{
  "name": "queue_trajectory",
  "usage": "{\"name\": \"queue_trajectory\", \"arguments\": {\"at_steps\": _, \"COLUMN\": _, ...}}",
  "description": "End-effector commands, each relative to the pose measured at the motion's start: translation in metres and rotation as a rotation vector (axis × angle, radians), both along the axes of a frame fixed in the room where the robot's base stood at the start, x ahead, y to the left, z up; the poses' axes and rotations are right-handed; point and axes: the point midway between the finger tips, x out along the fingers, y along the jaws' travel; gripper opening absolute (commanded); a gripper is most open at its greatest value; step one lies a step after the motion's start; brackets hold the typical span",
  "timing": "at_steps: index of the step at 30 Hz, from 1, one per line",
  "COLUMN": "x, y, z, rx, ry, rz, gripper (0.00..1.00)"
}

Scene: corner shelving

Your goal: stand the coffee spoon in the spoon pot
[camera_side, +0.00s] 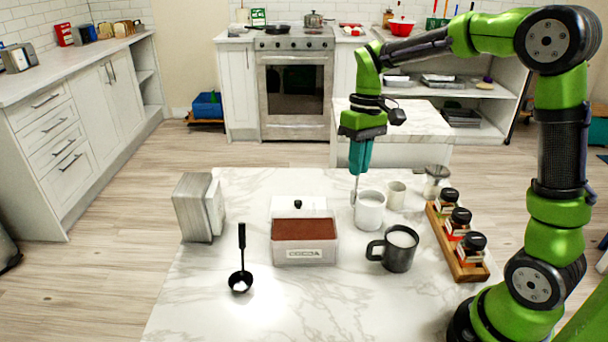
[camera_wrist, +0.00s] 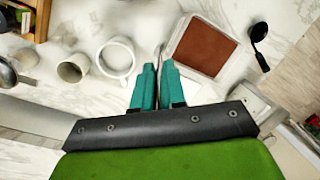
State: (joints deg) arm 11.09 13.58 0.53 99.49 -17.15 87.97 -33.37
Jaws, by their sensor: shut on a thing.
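My gripper (camera_side: 359,172), with teal fingers pointing down, is shut on the thin silver coffee spoon (camera_side: 355,188) above the table. In the wrist view the spoon (camera_wrist: 158,52) shows as a thin strip at the fingertips (camera_wrist: 158,66). The spoon hangs roughly upright, its lower end at the left edge of a white round pot (camera_side: 369,212) in the side view. In the wrist view the spoon is just right of this pot's rim (camera_wrist: 133,60), not over its opening. A smaller cream cup (camera_side: 396,196) stands behind right; no label shows which is the spoon pot.
A cocoa box (camera_side: 305,254) stands left of the white pot, with a black scoop (camera_side: 241,270) farther left. A dark mug (camera_side: 398,256) of white liquid stands in front. A wooden jar rack (camera_side: 456,250) is at right. The front of the marble table is clear.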

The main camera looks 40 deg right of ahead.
Motion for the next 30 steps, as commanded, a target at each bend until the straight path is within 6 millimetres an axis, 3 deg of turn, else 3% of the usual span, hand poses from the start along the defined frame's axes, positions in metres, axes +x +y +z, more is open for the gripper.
{"name": "queue_trajectory", "arguments": {"at_steps": 1, "x": 0.002, "y": -0.023, "z": 0.002, "rx": -0.01, "ry": -0.01, "rz": -0.03, "gripper": 0.0}}
{"name": "queue_trajectory", "arguments": {"at_steps": 6, "x": 0.002, "y": -0.099, "z": 0.01, "rx": -0.059, "ry": -0.059, "rz": -0.015, "gripper": 0.0}}
{"name": "queue_trajectory", "arguments": {"at_steps": 12, "x": -0.006, "y": -0.166, "z": 0.023, "rx": -0.125, "ry": -0.101, "rz": 0.114, "gripper": 0.0}}
{"name": "queue_trajectory", "arguments": {"at_steps": 15, "x": -0.006, "y": -0.177, "z": 0.028, "rx": -0.146, "ry": -0.113, "rz": 0.208, "gripper": 0.0}}
{"name": "queue_trajectory", "arguments": {"at_steps": 20, "x": -0.006, "y": -0.178, "z": 0.029, "rx": -0.152, "ry": -0.118, "rz": 0.295, "gripper": 0.0}}
{"name": "queue_trajectory", "arguments": {"at_steps": 30, "x": -0.006, "y": -0.178, "z": 0.009, "rx": -0.149, "ry": -0.118, "rz": 0.306, "gripper": 0.0}}
